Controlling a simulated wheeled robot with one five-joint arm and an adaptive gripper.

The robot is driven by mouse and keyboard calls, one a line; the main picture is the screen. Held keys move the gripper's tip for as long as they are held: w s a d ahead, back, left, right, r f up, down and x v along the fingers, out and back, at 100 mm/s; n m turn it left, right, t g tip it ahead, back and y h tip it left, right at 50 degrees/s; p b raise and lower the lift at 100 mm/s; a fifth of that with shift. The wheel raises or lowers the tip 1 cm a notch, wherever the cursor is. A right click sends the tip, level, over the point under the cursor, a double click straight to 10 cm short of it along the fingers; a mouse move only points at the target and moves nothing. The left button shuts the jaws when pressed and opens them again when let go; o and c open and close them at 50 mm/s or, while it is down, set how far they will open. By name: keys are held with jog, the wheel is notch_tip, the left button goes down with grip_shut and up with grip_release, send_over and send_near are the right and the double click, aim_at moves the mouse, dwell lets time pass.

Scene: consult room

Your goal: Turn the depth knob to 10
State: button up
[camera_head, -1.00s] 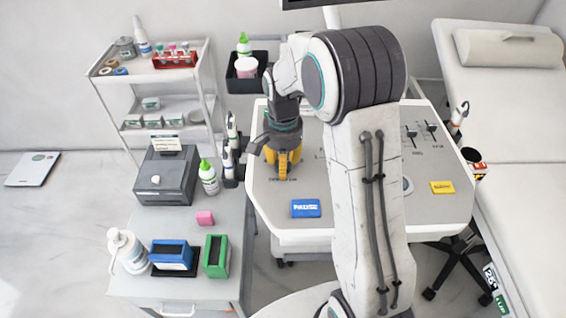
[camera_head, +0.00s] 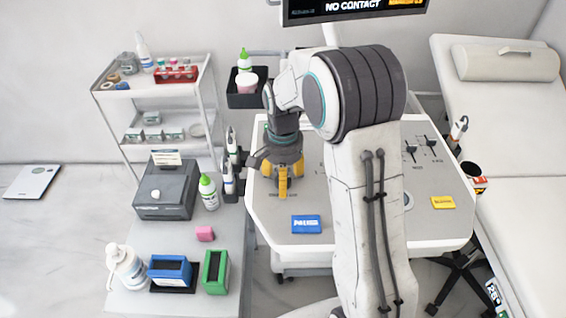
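My gripper (camera_head: 283,178), with yellow fingers, points down over the left part of the grey console panel (camera_head: 265,217). The depth knob cannot be made out; the fingers cover that part of the panel, where a small dark label shows at their tips. I cannot tell whether the fingers are open, shut or around a knob. A screen (camera_head: 355,8) at the top edge reads "NO CONTACT".
A blue button (camera_head: 306,224), a yellow button (camera_head: 443,202) and sliders (camera_head: 411,150) are on the panel. Upright probes (camera_head: 229,165) stand at its left edge. A side table (camera_head: 193,234) with a printer (camera_head: 166,191) and bottles is left; a padded couch (camera_head: 522,140) is right.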

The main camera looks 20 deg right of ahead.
notch_tip(320, 180, up, 11)
jog(key=shift+r, duration=0.15)
dwell(0.4)
dwell(0.5)
